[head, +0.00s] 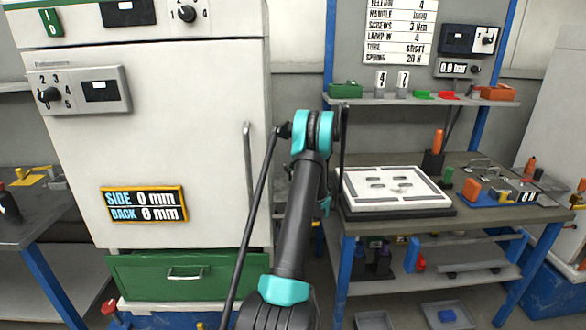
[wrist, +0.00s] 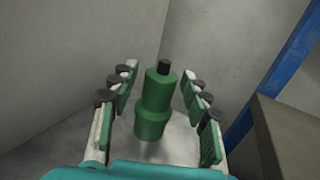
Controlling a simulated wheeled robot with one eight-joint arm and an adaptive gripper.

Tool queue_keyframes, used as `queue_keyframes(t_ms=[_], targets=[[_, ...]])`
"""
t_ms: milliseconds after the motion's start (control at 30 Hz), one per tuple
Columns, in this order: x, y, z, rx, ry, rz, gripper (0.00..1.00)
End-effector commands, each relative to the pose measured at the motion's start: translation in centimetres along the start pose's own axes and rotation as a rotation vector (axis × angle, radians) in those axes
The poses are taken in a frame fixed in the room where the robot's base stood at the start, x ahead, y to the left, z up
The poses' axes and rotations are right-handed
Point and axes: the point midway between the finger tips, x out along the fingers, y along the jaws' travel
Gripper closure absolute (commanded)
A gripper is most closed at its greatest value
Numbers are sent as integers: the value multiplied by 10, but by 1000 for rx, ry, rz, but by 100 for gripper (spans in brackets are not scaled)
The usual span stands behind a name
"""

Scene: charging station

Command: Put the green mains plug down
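In the wrist view the green mains plug (wrist: 154,112) is a stepped green cylinder with a black tip at its far end. It lies between the two fingers of my gripper (wrist: 160,98). The fingers are spread, with a visible gap on each side of the plug. A pale grey surface shows behind and below the plug; I cannot tell whether the plug touches it. In the head view my arm hides the gripper, and I cannot make out the plug there.
A large pale cabinet (head: 170,140) stands left of my arm. A workbench (head: 480,215) with blue legs and a white tray (head: 395,188) stands on the right. In the wrist view a blue post (wrist: 290,55) and a brown bench edge (wrist: 285,135) are close on the right.

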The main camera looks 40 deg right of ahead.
Motion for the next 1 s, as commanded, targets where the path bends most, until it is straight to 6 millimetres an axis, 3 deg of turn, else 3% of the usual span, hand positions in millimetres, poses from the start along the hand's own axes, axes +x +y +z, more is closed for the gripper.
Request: queue_keyframes(t_ms=[267,433,800,1000], targets=[[0,0,2,0,0,0,53],[0,0,13,0,0,0,53],[-61,-1,12,0,0,-2,53],[-75,0,12,0,0,-1,53]])
